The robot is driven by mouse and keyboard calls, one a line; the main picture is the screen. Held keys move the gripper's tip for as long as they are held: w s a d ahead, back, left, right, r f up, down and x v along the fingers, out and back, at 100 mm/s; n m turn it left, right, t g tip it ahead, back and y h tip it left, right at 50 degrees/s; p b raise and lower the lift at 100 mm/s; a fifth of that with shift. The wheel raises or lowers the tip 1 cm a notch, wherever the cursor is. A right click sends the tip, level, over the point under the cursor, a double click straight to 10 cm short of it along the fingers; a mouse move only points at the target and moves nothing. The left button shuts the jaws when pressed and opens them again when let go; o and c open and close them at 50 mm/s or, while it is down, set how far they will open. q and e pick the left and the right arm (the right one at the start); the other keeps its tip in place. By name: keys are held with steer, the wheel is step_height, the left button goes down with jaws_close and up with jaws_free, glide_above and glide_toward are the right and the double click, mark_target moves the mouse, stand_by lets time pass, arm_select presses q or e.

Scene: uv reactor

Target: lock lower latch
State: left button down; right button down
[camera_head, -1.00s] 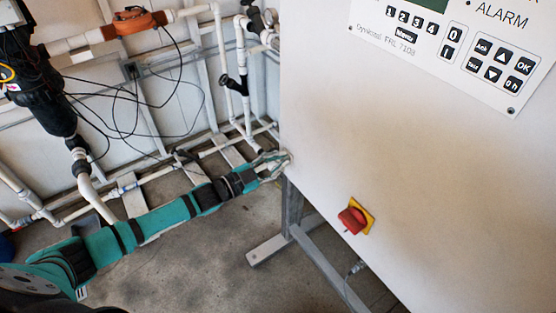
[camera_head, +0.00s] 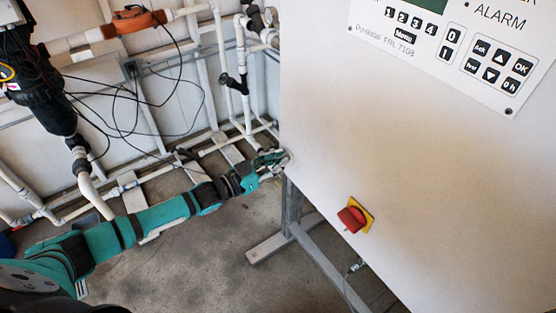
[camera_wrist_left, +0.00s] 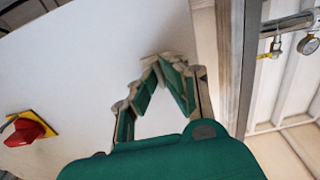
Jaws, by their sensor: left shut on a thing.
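The large white cabinet (camera_head: 400,150) fills the right of the head view. My left gripper (camera_head: 284,158) is at the cabinet's lower left edge. In the left wrist view its green fingers (camera_wrist_left: 165,64) converge near that edge, against the white panel. The gripper is shut on the lower latch, which is small and mostly hidden by the fingertips, so its exact angle cannot be told. My right gripper is in neither view.
A red rotary switch (camera_head: 352,217) on a yellow plate sits on the cabinet, right of my gripper. A keypad panel (camera_head: 450,45) is above. Grey metal legs (camera_head: 290,215) stand under the cabinet. White pipes (camera_head: 222,70) and black cables run along the wall behind my left arm.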

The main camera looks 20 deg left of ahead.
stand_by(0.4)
arm_select(q)
steer(key=c, duration=1.5)
jaws_free()
steer(key=shift+o, duration=0.2)
steer(key=v, duration=1.2)
